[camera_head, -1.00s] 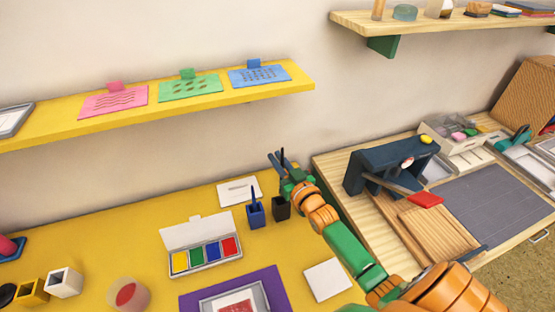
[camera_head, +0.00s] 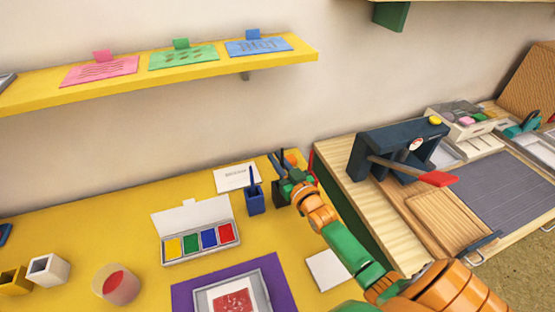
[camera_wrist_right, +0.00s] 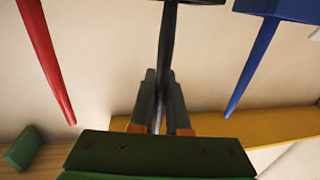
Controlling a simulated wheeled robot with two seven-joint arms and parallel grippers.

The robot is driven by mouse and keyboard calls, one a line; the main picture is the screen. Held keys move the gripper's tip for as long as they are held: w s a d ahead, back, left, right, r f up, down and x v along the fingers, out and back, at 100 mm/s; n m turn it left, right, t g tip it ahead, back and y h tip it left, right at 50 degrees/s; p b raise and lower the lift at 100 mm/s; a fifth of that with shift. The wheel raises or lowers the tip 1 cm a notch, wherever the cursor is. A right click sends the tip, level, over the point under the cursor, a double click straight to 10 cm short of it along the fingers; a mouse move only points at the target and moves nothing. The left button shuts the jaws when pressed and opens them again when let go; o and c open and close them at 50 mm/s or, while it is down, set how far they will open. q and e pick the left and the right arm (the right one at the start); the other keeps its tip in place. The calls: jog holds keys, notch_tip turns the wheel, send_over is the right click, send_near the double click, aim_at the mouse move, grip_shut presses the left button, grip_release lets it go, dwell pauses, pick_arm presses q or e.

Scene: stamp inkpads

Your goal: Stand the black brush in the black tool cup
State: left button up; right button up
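The black brush (camera_wrist_right: 168,45) runs upright between the fingers of my right gripper (camera_wrist_right: 161,95). The wrist picture is inverted, so the brush's lower end lies at its top edge, where a dark rim shows. In the head view my right gripper (camera_head: 280,163) is directly above the black tool cup (camera_head: 281,192), which is partly covered by the gripper and arm. Both fingers lie close against the thin handle. The brush's lower end is hidden, so how deep it sits in the cup cannot be told. My left gripper is not in view.
A blue cup (camera_head: 255,200) with a blue brush stands just left of the black cup. A red brush (camera_wrist_right: 47,65) stands on the other side. An ink palette (camera_head: 200,240), a white card (camera_head: 236,178) and a purple mat (camera_head: 185,295) lie nearby.

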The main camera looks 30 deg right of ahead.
jog(key=o, duration=0.4)
jog(key=shift+o, duration=0.2)
jog(key=s, duration=0.7)
jog(key=shift+a, duration=0.3)
